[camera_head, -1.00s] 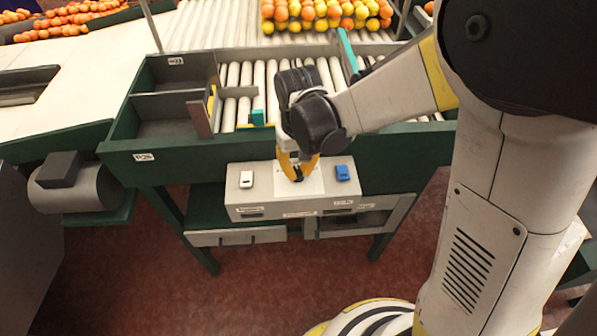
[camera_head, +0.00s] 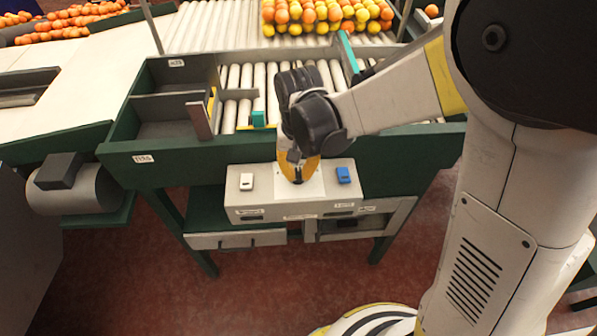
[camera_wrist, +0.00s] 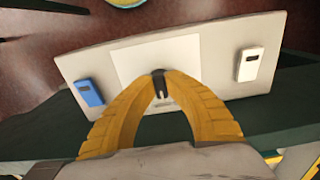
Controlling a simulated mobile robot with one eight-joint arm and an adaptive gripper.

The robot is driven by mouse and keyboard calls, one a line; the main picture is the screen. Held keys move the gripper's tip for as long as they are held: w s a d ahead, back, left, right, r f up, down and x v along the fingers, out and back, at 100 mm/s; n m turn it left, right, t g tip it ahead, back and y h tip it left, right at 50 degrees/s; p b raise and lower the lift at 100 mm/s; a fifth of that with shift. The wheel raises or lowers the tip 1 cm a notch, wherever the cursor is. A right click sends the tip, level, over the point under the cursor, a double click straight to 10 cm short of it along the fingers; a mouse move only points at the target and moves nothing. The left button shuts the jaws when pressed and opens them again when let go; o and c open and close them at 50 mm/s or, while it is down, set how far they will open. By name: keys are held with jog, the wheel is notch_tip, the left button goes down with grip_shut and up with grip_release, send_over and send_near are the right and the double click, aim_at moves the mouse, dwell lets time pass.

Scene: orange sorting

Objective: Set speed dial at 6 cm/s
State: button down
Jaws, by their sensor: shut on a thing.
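The speed dial (camera_wrist: 159,84) is a small black knob on a white plate in the middle of a grey control box (camera_head: 250,208). In the wrist view my gripper (camera_wrist: 160,76) has both yellow fingers closed in on the knob from either side. In the head view my gripper (camera_head: 298,176) points down onto the plate, and the knob is mostly hidden by the fingers. The scale marks on the plate are too small and covered to read, so the dial's setting cannot be told.
A white switch (camera_head: 247,181) sits left of the dial and a blue switch (camera_head: 343,175) sits right of it, both close to my gripper. Behind the box is a green-framed roller conveyor (camera_head: 180,160). Oranges and yellow fruit (camera_head: 320,14) lie at the back.

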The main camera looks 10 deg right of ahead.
aim_at(299, 173)
jog(key=c, duration=1.4)
grip_release()
notch_tip(299, 173, up, 12)
jog(key=s+d+f+t+b, duration=0.2)
jog(key=s+d+b, duration=0.1)
jog(key=d, duration=0.1)
jog(key=s+d+f+t+b, duration=0.2)
jog(key=s+d+b, duration=0.1)
jog(key=s+d, duration=0.1)
jog(key=s+d+f+t+b, duration=0.3)
jog(key=d, duration=0.2)
jog(key=shift+s+d+b, duration=0.2)
jog(key=shift+s+b, duration=0.05)
jog(key=shift+b, duration=0.1)
